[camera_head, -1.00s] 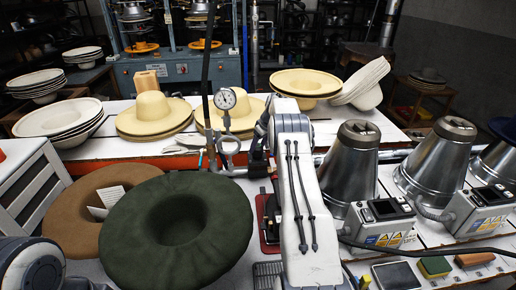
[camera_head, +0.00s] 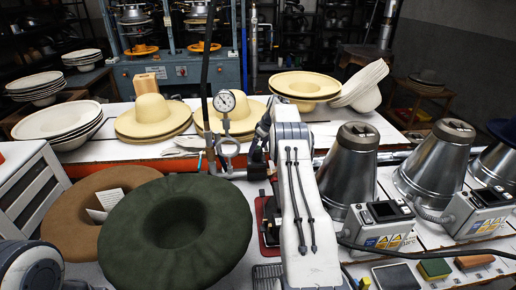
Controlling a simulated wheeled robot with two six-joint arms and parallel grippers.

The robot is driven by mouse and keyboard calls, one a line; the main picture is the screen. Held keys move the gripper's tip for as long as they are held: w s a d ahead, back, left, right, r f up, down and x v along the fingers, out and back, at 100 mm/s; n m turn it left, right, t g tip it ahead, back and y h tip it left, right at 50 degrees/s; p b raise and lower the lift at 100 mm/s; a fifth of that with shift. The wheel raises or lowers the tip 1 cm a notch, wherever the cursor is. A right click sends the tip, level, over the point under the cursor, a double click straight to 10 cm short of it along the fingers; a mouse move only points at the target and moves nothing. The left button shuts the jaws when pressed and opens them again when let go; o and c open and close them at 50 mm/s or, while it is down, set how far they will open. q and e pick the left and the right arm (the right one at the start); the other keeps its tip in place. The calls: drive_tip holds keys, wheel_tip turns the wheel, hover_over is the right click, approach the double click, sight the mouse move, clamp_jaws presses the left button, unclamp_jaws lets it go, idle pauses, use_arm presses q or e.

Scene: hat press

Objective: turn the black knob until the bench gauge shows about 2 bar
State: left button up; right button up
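The bench gauge (camera_head: 224,101) is a small round white dial on a stand near the middle of the bench. Its needle is too small to read. A metal ring-shaped fitting (camera_head: 228,147) sits below it. My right arm reaches up the middle, and its dark gripper (camera_head: 258,150) is just right of the fitting, low behind the arm's end. Its fingers are mostly hidden, so I cannot tell whether they are open or shut. I cannot make out the black knob clearly; it may be hidden at the gripper. My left gripper is not in view.
A green hat (camera_head: 220,240) and a brown hat (camera_head: 65,215) lie in front on the left. Pale hats (camera_head: 150,112) stand behind the gauge. Metal cones (camera_head: 352,165) with control boxes (camera_head: 380,225) stand right of my arm. A dark upright hose (camera_head: 206,80) passes beside the gauge.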

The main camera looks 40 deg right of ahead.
drive_tip(key=a+b+v, duration=0.1)
drive_tip(key=b+v, duration=0.1)
drive_tip(key=v, duration=0.8)
drive_tip(key=shift+s+d+r, duration=0.15)
drive_tip(key=shift+d+r, duration=0.05)
drive_tip(key=shift+d, duration=0.3)
